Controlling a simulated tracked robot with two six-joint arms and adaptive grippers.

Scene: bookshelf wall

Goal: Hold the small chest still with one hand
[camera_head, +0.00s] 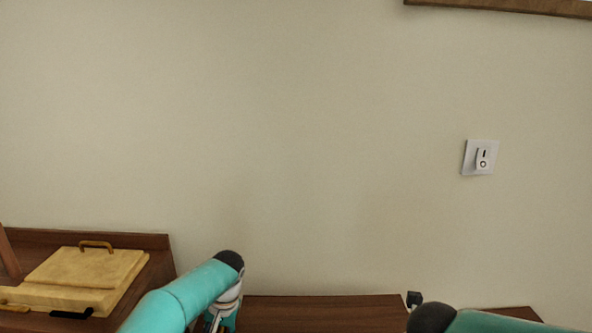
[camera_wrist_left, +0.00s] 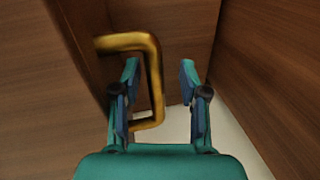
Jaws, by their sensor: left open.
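My left arm comes in at the bottom of the head view, right of this chest. In the left wrist view my left gripper (camera_wrist_left: 160,82) is open. A bent brass handle (camera_wrist_left: 153,75) shows by its left finger, which partly covers it; contact is unclear. I cannot tell what this handle belongs to. My right gripper is not in view.
The brown shelf (camera_head: 145,242) has a raised back edge. Another brown wooden top (camera_head: 320,310) lies low in the middle. A white switch plate (camera_head: 480,157) is on the bare wall at right. Brown wooden panels (camera_wrist_left: 265,75) flank the gripper in the wrist view.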

